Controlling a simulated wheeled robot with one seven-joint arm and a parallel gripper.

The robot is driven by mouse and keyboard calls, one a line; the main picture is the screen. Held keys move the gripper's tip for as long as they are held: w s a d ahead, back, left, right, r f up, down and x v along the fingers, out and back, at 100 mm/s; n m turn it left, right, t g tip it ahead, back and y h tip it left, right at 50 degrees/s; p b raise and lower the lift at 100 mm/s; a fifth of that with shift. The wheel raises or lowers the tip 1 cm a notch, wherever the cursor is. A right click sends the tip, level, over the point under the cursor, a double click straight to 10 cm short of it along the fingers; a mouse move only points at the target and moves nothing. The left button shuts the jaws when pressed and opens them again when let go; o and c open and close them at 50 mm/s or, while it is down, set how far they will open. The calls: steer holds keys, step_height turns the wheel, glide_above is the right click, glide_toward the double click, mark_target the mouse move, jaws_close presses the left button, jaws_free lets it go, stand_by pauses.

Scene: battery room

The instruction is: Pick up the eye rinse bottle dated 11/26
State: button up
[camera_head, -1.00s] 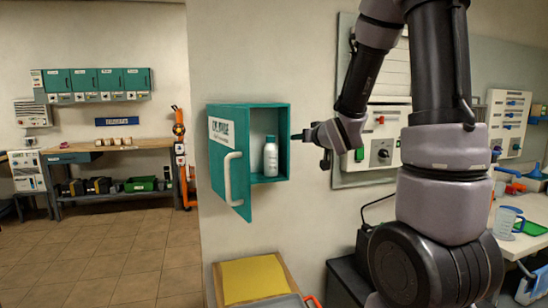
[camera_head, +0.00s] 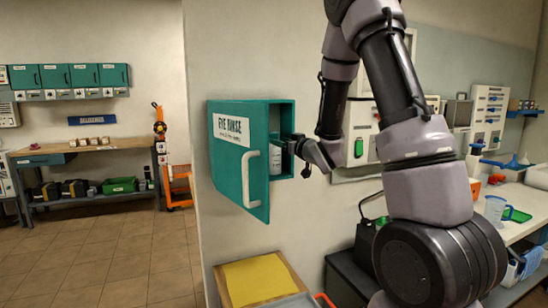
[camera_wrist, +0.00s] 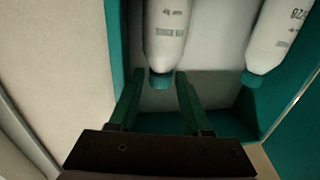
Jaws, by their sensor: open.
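The teal eye rinse cabinet (camera_head: 285,112) hangs on the wall with its door (camera_head: 230,155) swung open. A white bottle (camera_head: 275,160) inside is mostly hidden by the door in the head view. In the wrist view, one white bottle (camera_wrist: 165,30) with a teal cap lies straight ahead, and a second white bottle (camera_wrist: 278,35) is at the right. Their dates are not readable for certain. My gripper (camera_head: 297,145) is at the cabinet's opening. In the wrist view its open fingers (camera_wrist: 158,98) point at the first bottle's cap end, with nothing held.
The open door stands left of my gripper. The cabinet's teal side wall (camera_wrist: 117,50) is close by the left finger. Below are a yellow-topped surface (camera_head: 255,280) and a dark box (camera_head: 350,275). A workbench (camera_head: 85,150) stands far left, and a counter (camera_head: 520,205) at right.

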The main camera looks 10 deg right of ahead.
steer(key=x, duration=0.4)
steer(key=shift+w+a+r, duration=0.15)
steer(key=shift+w+a, duration=0.05)
steer(key=shift+w, duration=0.05)
jaws_close()
stand_by(1.2)
